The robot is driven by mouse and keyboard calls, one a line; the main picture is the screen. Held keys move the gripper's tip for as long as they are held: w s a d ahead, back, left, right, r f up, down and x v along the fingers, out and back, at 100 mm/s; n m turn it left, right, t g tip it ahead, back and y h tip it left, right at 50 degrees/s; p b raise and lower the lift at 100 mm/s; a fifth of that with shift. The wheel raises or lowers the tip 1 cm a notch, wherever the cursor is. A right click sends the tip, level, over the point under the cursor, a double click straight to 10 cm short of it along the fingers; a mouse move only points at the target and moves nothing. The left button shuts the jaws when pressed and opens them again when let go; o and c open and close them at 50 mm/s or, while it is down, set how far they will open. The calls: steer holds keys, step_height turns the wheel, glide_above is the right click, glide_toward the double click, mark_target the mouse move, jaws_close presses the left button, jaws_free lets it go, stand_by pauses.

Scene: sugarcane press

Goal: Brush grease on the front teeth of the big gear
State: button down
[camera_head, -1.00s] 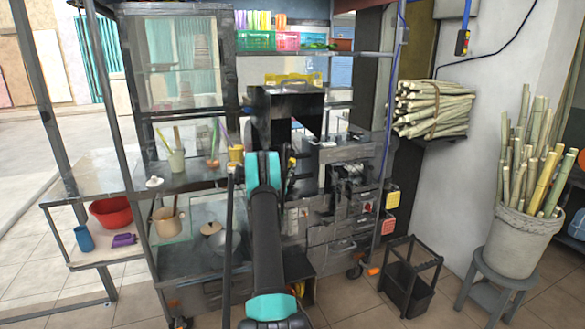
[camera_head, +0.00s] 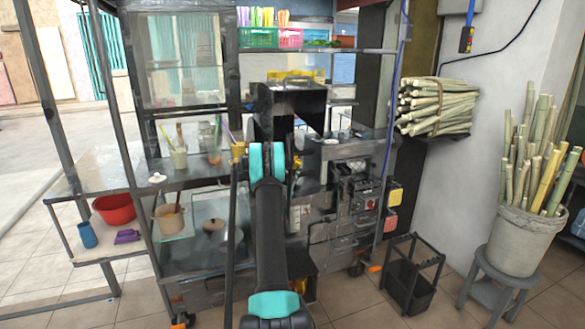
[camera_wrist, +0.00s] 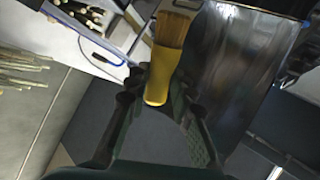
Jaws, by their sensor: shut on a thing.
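My gripper (camera_wrist: 155,92) is shut on a brush (camera_wrist: 161,72) with a yellow handle. The brush's brown bristles (camera_wrist: 173,30) point away from my gripper, toward the top of the wrist view. A dark, shiny metal panel (camera_wrist: 232,62) lies behind and to the right of the brush; I cannot tell whether they touch. In the head view my arm hides the gripper and brush. The press stand (camera_head: 345,205) is behind and right of my arm, with a black housing (camera_head: 288,108) above. I cannot make out the big gear in either view.
A left side shelf holds a red bowl (camera_head: 113,209) and a blue cup (camera_head: 87,236). A cane bundle (camera_head: 436,107) sits on a wall rack. A cane-filled bucket (camera_head: 518,240) and a black floor rack (camera_head: 410,277) stand right. Tiled floor is open in front.

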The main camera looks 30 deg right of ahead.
steer(key=shift+s, duration=0.25)
steer(key=shift+s, duration=0.15)
steer(key=shift+s+a, duration=0.2)
steer(key=shift+s, duration=0.5)
steer(key=shift+s+a, duration=0.2)
steer(key=shift+s, duration=0.45)
